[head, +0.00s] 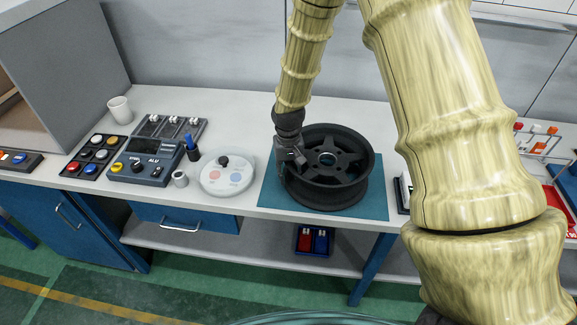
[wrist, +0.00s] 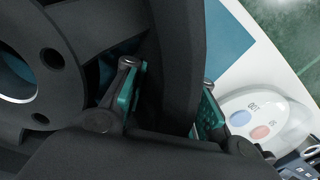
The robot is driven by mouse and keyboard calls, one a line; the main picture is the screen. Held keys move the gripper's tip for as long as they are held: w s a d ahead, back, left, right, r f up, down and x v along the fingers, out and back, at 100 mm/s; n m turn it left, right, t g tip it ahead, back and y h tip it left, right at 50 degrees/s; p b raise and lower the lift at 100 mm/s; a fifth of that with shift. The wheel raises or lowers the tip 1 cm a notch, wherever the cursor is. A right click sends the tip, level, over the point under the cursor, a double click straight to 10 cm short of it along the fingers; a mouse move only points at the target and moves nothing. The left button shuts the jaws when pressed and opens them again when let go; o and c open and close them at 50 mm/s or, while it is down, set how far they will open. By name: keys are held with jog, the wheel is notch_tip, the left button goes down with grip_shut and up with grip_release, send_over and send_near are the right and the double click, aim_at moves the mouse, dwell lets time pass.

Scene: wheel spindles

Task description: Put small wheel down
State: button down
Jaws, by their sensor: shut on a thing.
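The small wheel (head: 327,165) is a black spoked rim with a hole at its hub. It lies flat, spokes up, on or just above a teal mat (head: 376,200) on the workbench; I cannot tell whether it touches. My gripper (head: 287,163) is at the wheel's left edge, shut on its rim. In the wrist view, the teal-padded fingers of my gripper (wrist: 165,108) stand on both sides of the rim wall of the wheel (wrist: 180,50). The underside of the wheel is hidden.
A round white dish (head: 228,188) with coloured discs sits just left of the mat. Further left are a grey control box (head: 145,165), a button panel (head: 95,155) and a white cup (head: 120,109). A wire rack (head: 540,140) stands far right. My arm covers the bench right of the mat.

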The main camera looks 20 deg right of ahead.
jog(key=shift+f, duration=0.35)
jog(key=c, duration=1.1)
grip_release()
jog(key=shift+a, duration=0.1)
jog(key=shift+c, duration=0.2)
jog(key=shift+r, duration=0.2)
